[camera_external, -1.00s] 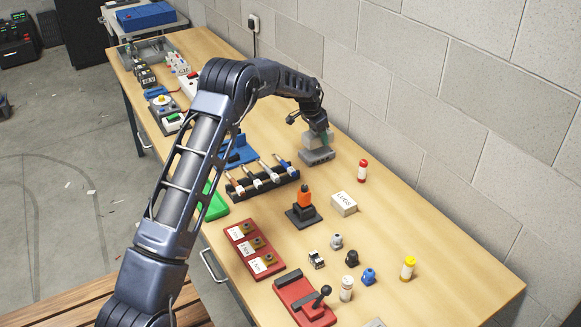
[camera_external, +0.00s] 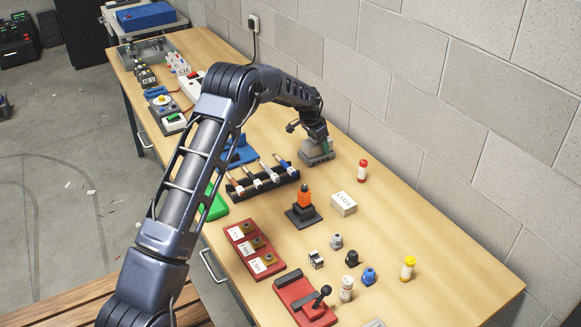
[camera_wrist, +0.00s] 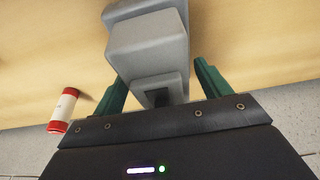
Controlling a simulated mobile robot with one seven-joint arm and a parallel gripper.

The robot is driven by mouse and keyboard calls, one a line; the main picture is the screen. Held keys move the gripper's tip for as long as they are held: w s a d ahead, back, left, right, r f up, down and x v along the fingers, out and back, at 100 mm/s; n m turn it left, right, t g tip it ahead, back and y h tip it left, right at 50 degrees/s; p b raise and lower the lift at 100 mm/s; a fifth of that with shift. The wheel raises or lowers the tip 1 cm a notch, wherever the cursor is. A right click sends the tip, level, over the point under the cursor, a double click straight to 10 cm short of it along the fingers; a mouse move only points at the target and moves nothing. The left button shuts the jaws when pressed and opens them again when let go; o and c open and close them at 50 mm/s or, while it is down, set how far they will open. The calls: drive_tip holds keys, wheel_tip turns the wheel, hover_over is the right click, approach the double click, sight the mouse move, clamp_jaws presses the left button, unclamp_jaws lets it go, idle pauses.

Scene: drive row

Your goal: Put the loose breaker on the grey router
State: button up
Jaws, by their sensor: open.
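My gripper (camera_external: 316,143) is low over the bench near the wall, around the upper part of a grey stepped block (camera_external: 318,158). In the wrist view my gripper (camera_wrist: 160,72) has its two green fingers apart, one on each side of the grey block (camera_wrist: 150,45). The fingers look open, with gaps beside the block. I cannot tell whether this block is the grey router or carries the breaker. A small white labelled block (camera_external: 182,66) at the bench's far end looks like a breaker; I cannot tell if it is the loose one.
A red-capped bottle (camera_external: 362,171) stands to the right of the grey block; it also shows in the wrist view (camera_wrist: 63,110). A white LUGS box (camera_external: 344,204), an orange-topped part (camera_external: 304,198) and a black rack (camera_external: 262,183) are nearer. The wall (camera_external: 420,110) is close behind.

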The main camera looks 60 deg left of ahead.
sight(311, 142)
drive_tip(key=shift+r, duration=0.1)
drive_tip(key=v, duration=1.2)
